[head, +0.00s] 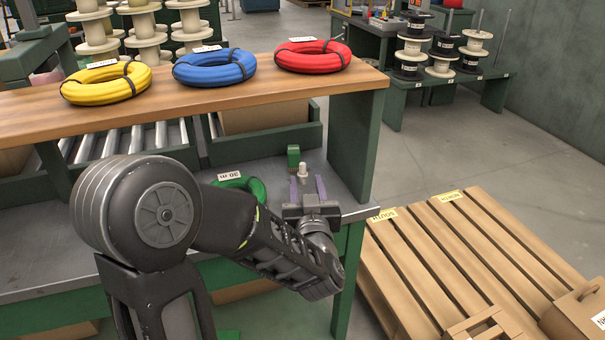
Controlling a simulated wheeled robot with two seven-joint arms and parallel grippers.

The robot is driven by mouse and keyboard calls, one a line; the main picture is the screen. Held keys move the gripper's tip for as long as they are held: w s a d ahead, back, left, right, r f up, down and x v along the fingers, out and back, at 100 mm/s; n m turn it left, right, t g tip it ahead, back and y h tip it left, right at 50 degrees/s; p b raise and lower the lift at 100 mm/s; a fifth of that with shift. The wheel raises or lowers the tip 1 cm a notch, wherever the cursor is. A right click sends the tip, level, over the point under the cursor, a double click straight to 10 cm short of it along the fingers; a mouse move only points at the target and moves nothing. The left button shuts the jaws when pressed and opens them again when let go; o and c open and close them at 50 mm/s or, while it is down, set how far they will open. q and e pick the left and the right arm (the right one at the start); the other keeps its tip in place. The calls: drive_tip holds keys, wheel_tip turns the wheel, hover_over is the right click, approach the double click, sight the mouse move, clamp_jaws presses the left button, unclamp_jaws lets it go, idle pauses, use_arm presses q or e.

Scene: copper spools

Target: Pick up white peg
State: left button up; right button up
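The white peg (303,171) stands upright on the grey lower worktop, near its right end, in the head view. The gripper looks open and empty. My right gripper is out of view.
A green block (293,156) stands just behind the peg. A green coil (247,184) lies to the left, partly behind my arm. A wooden shelf (300,93) with yellow, blue and red coils overhangs the back. A pallet (455,260) is right.

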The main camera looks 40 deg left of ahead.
sight(303, 168)
use_arm(q)
drive_tip(key=shift+w+a, duration=0.2)
drive_tip(key=shift+w, duration=0.05)
drive_tip(key=shift+b+x, duration=0.3)
drive_tip(key=shift+x, duration=2.3)
drive_tip(key=shift+s+a, duration=0.1)
clamp_jaws()
